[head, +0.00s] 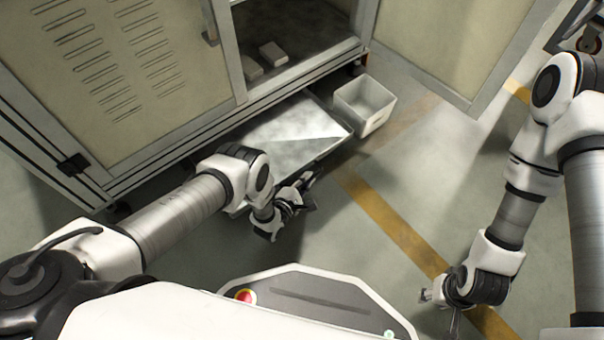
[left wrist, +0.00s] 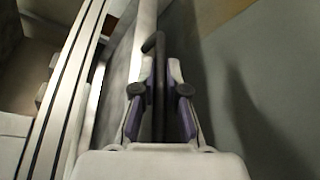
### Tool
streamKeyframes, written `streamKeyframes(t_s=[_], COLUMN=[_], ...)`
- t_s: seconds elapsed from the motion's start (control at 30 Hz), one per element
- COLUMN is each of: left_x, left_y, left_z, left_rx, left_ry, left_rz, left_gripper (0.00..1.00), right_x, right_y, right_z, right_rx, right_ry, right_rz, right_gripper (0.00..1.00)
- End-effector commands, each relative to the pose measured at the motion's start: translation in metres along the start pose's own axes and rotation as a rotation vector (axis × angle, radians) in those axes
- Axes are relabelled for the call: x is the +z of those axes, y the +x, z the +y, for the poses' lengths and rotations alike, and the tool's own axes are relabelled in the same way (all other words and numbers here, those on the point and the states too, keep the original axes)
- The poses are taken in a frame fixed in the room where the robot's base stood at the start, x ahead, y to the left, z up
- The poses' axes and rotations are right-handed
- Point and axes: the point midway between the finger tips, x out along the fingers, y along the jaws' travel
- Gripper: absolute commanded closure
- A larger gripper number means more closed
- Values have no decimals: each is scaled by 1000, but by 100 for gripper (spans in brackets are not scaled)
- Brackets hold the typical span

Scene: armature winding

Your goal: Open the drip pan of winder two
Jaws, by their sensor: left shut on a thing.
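The drip pan (head: 285,135) is a shallow grey metal tray low under the cabinet. It stands out from beneath the cabinet front, with its shiny inside showing; part of its left end is hidden by my left arm. My left gripper (head: 292,200) is low at the pan's front edge. In the left wrist view its two fingers (left wrist: 160,90) are shut on a dark bar handle (left wrist: 159,60), beside the pan's pale rim. My right gripper (head: 440,308) is low at the right, away from the pan, with its fingertips apart and nothing visible between them.
The winder cabinet (head: 130,75) has a vented panel and an open bay with small pale blocks (head: 272,53). A white bin (head: 364,104) stands on the floor by the pan's right end. A yellow floor line (head: 395,228) crosses clear floor. An open door panel (head: 450,45) hangs upper right.

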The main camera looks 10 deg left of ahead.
Motion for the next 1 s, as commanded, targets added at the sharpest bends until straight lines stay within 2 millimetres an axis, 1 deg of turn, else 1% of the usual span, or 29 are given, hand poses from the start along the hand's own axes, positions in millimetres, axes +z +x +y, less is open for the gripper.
streamKeyframes(t_s=[0.13, 0.47, 0.5, 0.53, 0.57, 0.87, 0.97, 1.0], left_x=[3, 3, 3, 3, 3, 3, 3, 2], left_y=[-2, -2, -2, -2, -2, -2, -10, -16], left_z=[-3, -4, -4, -4, -4, -3, -3, -3], left_rx=[-2, -2, -2, -2, -2, -1, -2, -4], left_ry=[0, 0, 0, 0, 0, 0, 0, 1], left_rz=[1, 1, 1, 1, 1, 1, 1, 2], left_gripper=[100, 100, 81, 70, 63, 63, 63, 63], right_x=[0, 0, 0, 0, 0, 0, 0, 0], right_y=[-1, 0, 0, 0, 0, -1, -1, -1], right_z=[0, 0, 0, 0, 0, 0, 0, 0], right_rx=[0, 0, 0, 0, 0, 0, 0, 0], right_ry=[0, 0, 0, 0, 0, 0, 0, 0], right_rz=[0, 0, 0, 0, 0, 0, 0, 0], right_gripper=[60, 60, 60, 60, 60, 60, 60, 60])
